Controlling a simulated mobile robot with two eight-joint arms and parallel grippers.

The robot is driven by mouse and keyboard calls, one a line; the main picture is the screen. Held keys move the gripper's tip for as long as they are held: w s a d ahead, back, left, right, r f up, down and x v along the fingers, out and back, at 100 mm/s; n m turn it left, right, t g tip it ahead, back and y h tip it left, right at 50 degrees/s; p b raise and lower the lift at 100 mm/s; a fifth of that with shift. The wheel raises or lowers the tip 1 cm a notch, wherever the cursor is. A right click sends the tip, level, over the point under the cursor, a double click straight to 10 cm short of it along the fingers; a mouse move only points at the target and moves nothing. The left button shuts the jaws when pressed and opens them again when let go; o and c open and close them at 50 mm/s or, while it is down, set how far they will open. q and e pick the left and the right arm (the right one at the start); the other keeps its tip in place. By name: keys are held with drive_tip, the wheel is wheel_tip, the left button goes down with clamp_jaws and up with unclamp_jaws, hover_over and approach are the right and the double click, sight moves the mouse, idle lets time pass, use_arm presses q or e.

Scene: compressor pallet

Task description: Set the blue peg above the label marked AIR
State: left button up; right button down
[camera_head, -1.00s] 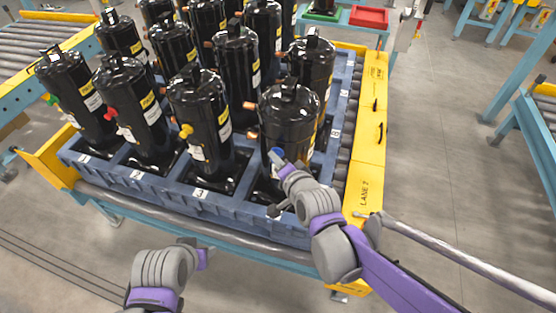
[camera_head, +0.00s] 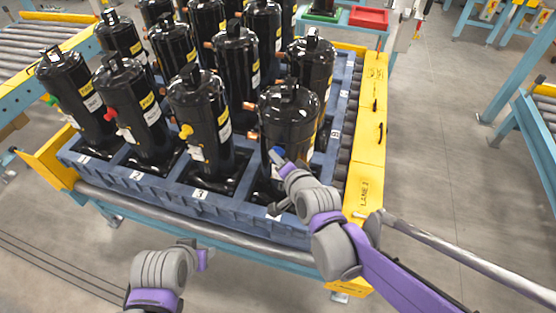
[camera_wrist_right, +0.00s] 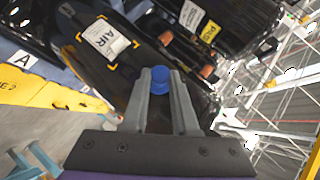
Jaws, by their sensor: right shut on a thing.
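The blue peg (camera_wrist_right: 161,79) is between the fingertips of my right gripper (camera_wrist_right: 160,90), which is shut on it. In the head view the blue peg (camera_head: 277,154) shows at the tip of my right gripper (camera_head: 283,163), in front of the lower side of the front-right black compressor (camera_head: 288,118). The AIR label (camera_wrist_right: 104,38) is white with yellow corner marks, on a black compressor body beside the fingers in the wrist view. I cannot tell whether the peg touches the compressor. My left gripper (camera_head: 203,258) is low in front of the pallet, away from the compressors; its jaw opening is unclear.
Several black compressors stand in the blue pallet (camera_head: 152,186); front ones carry yellow (camera_head: 186,131), red (camera_head: 110,114) and green (camera_head: 52,100) pegs. Copper stubs (camera_wrist_right: 207,72) stick out near my right fingers. A yellow lane rail (camera_head: 372,130) runs along the right.

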drive_tip(key=shift+w+d, duration=0.15)
drive_tip(key=shift+w, duration=0.3)
idle(0.3)
drive_tip(key=c, duration=0.6)
unclamp_jaws()
use_arm(q)
drive_tip(key=shift+w+r+p, duration=0.25)
drive_tip(key=shift+r+p, duration=0.15)
drive_tip(key=shift+r, duration=0.2)
drive_tip(key=shift+w+r+p, duration=0.2)
drive_tip(key=shift+r+p, duration=0.15)
drive_tip(key=shift+r, duration=0.2)
use_arm(e)
drive_tip(key=v, duration=1)
drive_tip(key=shift+s+r, duration=0.2)
drive_tip(key=shift+s, duration=0.15)
drive_tip(key=shift+d, duration=0.1)
drive_tip(key=s+d+f+n+g+h, duration=0.4)
drive_tip(key=s+d+f+n+g, duration=0.2)
drive_tip(key=s+d, duration=0.6)
wheel_tip(320, 180, down, 3)
drive_tip(key=shift+s+d+f+n+h, duration=0.15)
drive_tip(key=shift+d+n+h, duration=0.15)
drive_tip(key=shift+n, duration=0.7)
